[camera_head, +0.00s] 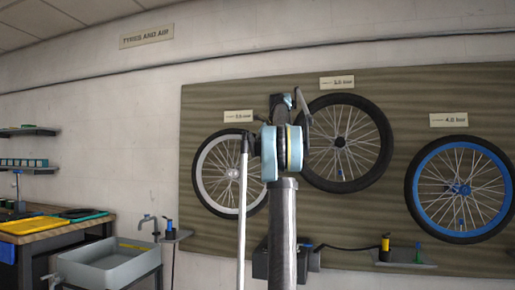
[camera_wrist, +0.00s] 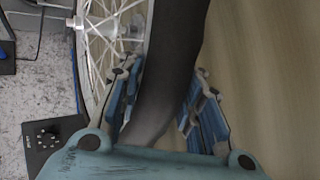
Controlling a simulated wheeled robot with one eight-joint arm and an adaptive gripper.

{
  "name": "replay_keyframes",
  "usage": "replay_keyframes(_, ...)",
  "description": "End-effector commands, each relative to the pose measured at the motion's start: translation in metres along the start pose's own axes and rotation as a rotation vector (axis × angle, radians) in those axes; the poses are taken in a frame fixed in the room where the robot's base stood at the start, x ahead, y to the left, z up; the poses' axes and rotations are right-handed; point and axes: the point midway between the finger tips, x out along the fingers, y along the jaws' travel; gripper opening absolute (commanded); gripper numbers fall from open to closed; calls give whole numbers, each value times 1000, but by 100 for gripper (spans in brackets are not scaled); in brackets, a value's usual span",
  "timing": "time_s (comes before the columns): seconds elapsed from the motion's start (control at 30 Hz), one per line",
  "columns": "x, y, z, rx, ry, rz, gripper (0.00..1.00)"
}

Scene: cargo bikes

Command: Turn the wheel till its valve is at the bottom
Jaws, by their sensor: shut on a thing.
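Three spoked wheels hang on the wooden board. The middle wheel (camera_head: 378,115) has a thick black tyre, and a small blue spot, perhaps its valve, shows low among its spokes. My gripper (camera_head: 290,102) is at this wheel's upper left edge, partly hidden behind my arm. In the wrist view, my gripper (camera_wrist: 165,74) has its blue-padded fingers on either side of a black tyre (camera_wrist: 180,45) and is shut on it. Pale spokes and a hub (camera_wrist: 122,27) lie to the left of the tyre. No valve can be made out in the wrist view.
A white-rimmed wheel (camera_head: 205,188) hangs at left, partly behind my arm, and a blue-rimmed wheel (camera_head: 416,190) at right. A small shelf (camera_head: 405,265) with bottles juts out below. A sink (camera_head: 110,268) and workbench (camera_head: 40,236) stand at left.

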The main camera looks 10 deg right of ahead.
Motion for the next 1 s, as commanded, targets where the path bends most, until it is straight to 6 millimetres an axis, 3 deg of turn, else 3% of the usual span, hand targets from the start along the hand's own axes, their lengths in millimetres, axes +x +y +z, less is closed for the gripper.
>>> replay_keyframes(0.03,0,0,0,1,-1,0,36)
replay_keyframes(0.1,0,0,0,1,-1,0,52)
replay_keyframes(0.13,0,0,0,1,-1,0,53)
replay_keyframes(0.57,-7,0,-1,1,0,0,53)
replay_keyframes(1.0,-84,0,-1,2,2,-1,53)
